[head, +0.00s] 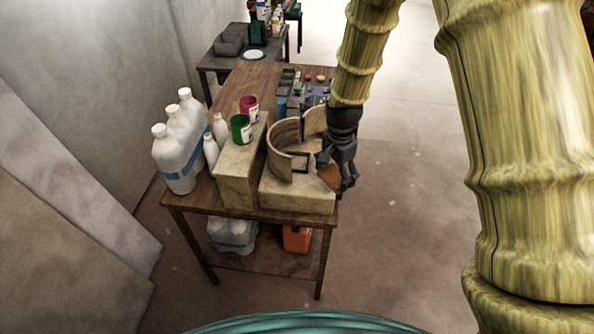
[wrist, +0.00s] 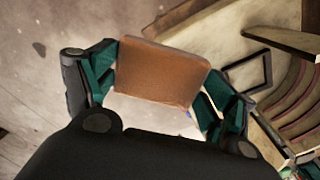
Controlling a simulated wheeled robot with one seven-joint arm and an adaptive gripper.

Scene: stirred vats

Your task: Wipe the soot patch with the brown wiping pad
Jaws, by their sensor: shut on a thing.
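The brown wiping pad (wrist: 162,75) is held between the teal-padded fingers of my gripper (wrist: 160,85) in the wrist view. In the head view the pad (head: 330,178) shows under my gripper (head: 336,172), at the right edge of the pale stone block (head: 290,199). I cannot tell whether the pad touches the block. A curved, split wall (head: 281,150) stands on the block, left of my gripper. A dark square outline (head: 299,161) lies by its opening and also shows in the wrist view (wrist: 250,72). I cannot make out a soot patch.
White jugs (head: 178,150) stand at the table's left. Small coloured items lie behind the curved wall. An orange container (head: 297,239) sits below. The floor to the right is clear.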

